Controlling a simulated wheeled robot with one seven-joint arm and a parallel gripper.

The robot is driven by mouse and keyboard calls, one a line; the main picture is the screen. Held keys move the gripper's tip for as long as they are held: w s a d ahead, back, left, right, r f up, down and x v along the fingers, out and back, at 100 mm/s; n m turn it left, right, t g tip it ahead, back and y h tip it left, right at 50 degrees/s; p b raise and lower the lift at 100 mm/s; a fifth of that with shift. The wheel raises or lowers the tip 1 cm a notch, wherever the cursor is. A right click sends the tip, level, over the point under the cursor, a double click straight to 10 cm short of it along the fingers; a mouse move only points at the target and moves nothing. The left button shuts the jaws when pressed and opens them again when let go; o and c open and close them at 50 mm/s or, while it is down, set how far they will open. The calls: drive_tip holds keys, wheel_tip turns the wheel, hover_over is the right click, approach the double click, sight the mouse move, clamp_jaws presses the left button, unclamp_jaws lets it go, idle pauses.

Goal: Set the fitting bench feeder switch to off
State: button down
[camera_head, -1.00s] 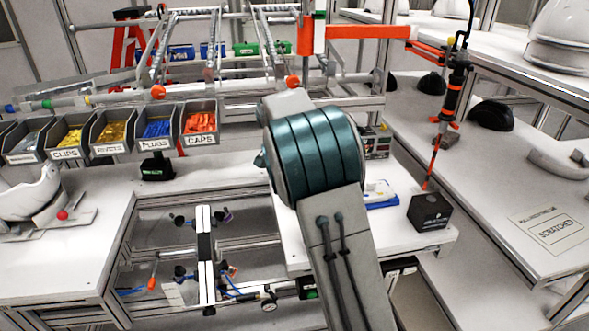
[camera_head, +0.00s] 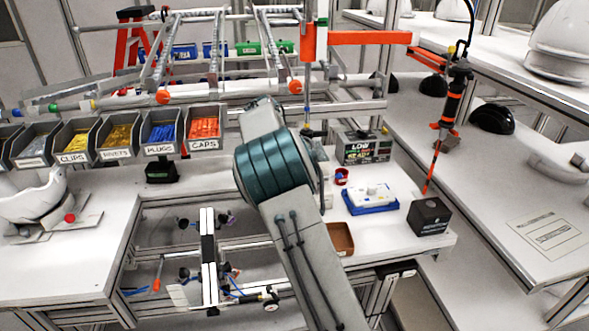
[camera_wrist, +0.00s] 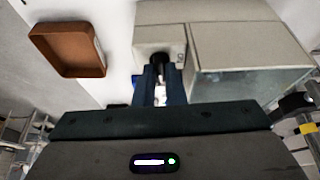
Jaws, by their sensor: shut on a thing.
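In the wrist view my gripper (camera_wrist: 160,96) points at a pale housing (camera_wrist: 160,22) with a small dark knob (camera_wrist: 161,66) on its near face. The two blue-grey fingers are shut on this knob, which looks like the feeder switch. Most of the knob is hidden between the fingers, so its setting cannot be read. In the head view my arm covers the gripper, and I cannot make out the switch there.
A brown tray (camera_head: 340,238) lies on the bench, also left of the housing in the wrist view (camera_wrist: 68,50). Right of my arm are a red cup (camera_head: 341,176), a blue tray (camera_head: 371,210), a labelled box (camera_head: 364,147) and a black box (camera_head: 428,216). Part bins (camera_head: 203,128) stand left.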

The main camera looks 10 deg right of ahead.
drive_tip(key=shift+m, duration=0.3)
drive_tip(key=c, duration=1.5)
unclamp_jaws()
